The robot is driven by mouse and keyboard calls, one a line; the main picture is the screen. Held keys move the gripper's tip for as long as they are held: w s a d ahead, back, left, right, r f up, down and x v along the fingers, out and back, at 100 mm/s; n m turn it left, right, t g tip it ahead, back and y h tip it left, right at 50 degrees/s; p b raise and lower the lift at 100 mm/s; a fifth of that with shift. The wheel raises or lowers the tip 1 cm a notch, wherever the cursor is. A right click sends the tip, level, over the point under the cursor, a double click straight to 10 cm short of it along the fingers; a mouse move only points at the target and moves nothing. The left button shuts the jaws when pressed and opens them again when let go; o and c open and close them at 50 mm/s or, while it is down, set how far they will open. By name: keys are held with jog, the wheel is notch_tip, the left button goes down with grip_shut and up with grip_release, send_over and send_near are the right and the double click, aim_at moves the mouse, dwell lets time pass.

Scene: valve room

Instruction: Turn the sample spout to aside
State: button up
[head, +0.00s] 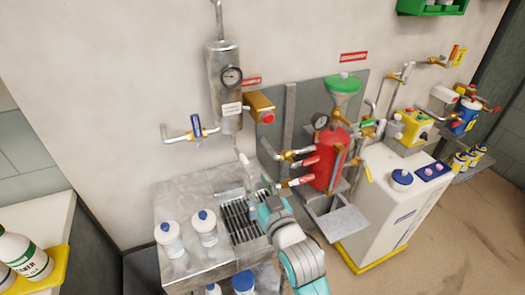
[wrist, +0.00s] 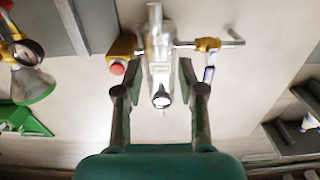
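The sample spout appears to be the pale, slim pipe (head: 243,160) hanging below the steel cylinder (head: 222,75), above the drain grate. In the wrist view, which is upside down, a pale pipe end (wrist: 155,20) shows at top centre, beyond my fingertips. My gripper (head: 260,196) is beside the spout over the grate in the head view, partly overlapping it. In the wrist view my gripper (wrist: 159,78) is open, with its two fingers wide apart. I see no contact with the spout.
A blue-handled valve (head: 196,125) and a brass box with a red button (head: 260,106) flank the cylinder. Blue-capped bottles (head: 204,228) stand on the steel sink top (head: 180,200) left of the grate (head: 240,222). A red vessel (head: 327,160) with pipes is close on the right.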

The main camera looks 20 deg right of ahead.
aim_at(247, 164)
jog(key=w, duration=1.1)
jog(key=shift+d, duration=0.15)
grip_shut()
